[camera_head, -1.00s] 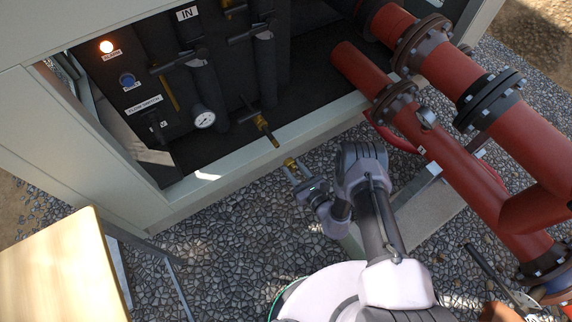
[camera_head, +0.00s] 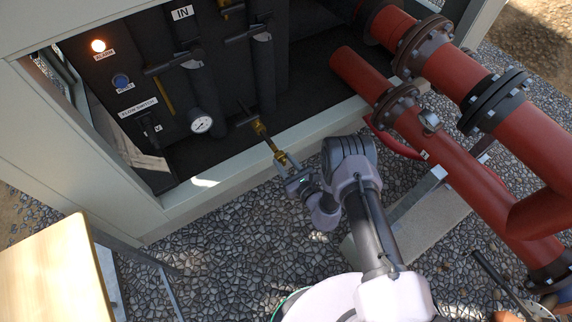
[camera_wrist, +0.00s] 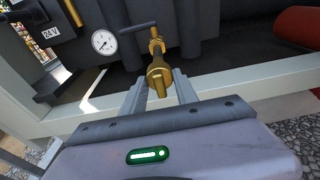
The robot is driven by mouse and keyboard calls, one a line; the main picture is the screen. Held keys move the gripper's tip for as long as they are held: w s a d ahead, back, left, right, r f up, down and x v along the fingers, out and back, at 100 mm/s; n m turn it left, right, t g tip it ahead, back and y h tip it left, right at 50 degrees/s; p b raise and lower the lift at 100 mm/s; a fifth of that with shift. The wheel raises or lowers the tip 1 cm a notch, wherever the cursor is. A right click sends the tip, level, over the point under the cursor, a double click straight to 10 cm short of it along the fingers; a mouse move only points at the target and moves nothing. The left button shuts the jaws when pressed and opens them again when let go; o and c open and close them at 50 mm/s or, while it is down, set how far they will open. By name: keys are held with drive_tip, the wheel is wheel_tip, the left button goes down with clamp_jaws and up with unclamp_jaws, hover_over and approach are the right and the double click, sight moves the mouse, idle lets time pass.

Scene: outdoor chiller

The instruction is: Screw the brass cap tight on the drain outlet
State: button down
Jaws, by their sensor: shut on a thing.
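The brass cap (camera_wrist: 158,76) sits between the two fingers of my gripper (camera_wrist: 158,88) in the wrist view. My gripper is shut on it. The cap also shows in the head view (camera_head: 281,157), just off the gripper's tips (camera_head: 288,167). The brass drain outlet (camera_wrist: 157,46) with its dark lever handle stands directly beyond the cap and roughly in line with it. In the head view the outlet (camera_head: 264,139) points down toward the gripper. Cap and outlet appear to meet; I cannot tell whether any thread is engaged.
The pale cabinet sill (camera_head: 235,172) runs just under the outlet. A round gauge (camera_head: 202,123) and dark pipes stand left of it. Large red pipes (camera_head: 455,170) lie to the right of my arm. A wooden tabletop (camera_head: 55,275) is at lower left. Gravel ground is open between.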

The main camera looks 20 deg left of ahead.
drive_tip(key=shift+w+a, duration=0.15)
drive_tip(key=shift+a, duration=0.05)
drive_tip(key=shift+b+x, duration=0.85)
drive_tip(key=shift+r, duration=0.15)
drive_tip(key=shift+w+m+b, duration=0.1)
drive_tip(key=shift+m+b, duration=0.25)
drive_tip(key=shift+m, duration=0.05)
drive_tip(key=m, duration=0.3)
drive_tip(key=shift+m+g+y, duration=0.3)
drive_tip(key=shift+g+y, duration=0.1)
drive_tip(key=shift+m+y, duration=0.3)
drive_tip(key=shift+m, duration=0.9)
